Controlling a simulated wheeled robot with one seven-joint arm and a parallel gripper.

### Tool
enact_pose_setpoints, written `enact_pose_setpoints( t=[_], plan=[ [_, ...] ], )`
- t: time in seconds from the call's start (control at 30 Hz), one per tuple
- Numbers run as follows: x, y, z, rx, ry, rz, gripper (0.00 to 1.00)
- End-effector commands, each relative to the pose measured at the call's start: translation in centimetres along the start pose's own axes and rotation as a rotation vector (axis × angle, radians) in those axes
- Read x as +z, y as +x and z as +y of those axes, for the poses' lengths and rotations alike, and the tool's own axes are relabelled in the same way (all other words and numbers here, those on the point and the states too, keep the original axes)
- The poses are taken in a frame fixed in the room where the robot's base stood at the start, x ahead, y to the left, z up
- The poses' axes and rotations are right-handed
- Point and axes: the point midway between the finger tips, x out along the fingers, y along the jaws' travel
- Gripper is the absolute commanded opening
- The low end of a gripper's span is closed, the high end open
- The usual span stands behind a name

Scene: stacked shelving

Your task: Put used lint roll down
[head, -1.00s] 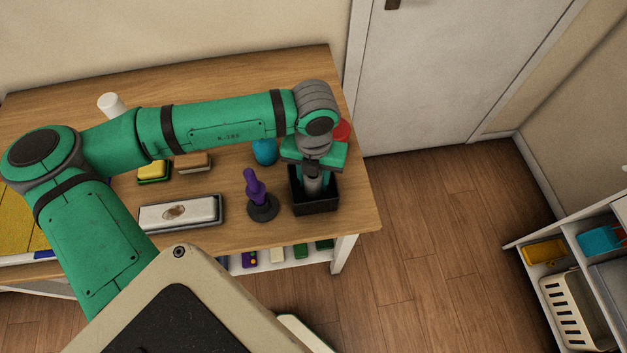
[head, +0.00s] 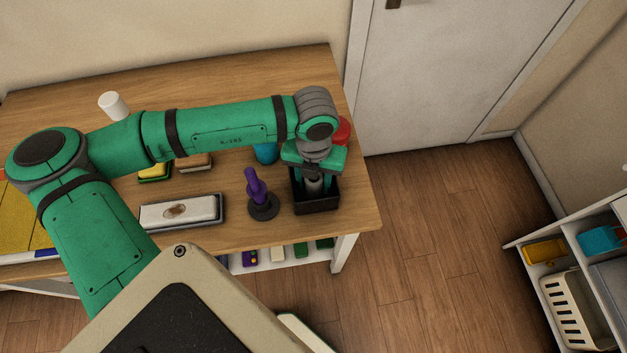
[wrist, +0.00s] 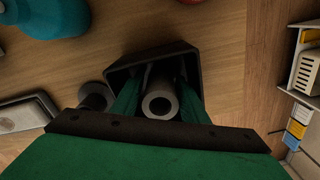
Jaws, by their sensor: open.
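The used lint roll is a grey cylinder (wrist: 160,101) with a hollow core. It stands upright inside a black open bin (head: 316,207) near the right front corner of the wooden table. The bin's rim also shows in the wrist view (wrist: 150,56). My gripper (head: 314,180) points down into the bin, its fingers on either side of the roll. In the wrist view my gripper (wrist: 158,98) is open, with a finger at each side of the roll. The roll's lower end is hidden in the bin.
A purple-handled tool on a dark round base (head: 258,192) stands just left of the bin. A teal bottle (head: 265,153) and a red object (head: 342,131) are behind it. A tray with a stained white pad (head: 182,212) lies further left. The table's right edge is close.

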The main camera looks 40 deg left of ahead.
Motion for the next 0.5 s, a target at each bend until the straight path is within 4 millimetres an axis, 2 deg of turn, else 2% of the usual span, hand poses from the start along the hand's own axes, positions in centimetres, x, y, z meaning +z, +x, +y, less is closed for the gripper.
enact_pose_setpoints(
  t=[0.5],
  plan=[
    [0.1,-9.2,0.0,-0.001,0.0,-0.003,0.4]
  ],
)
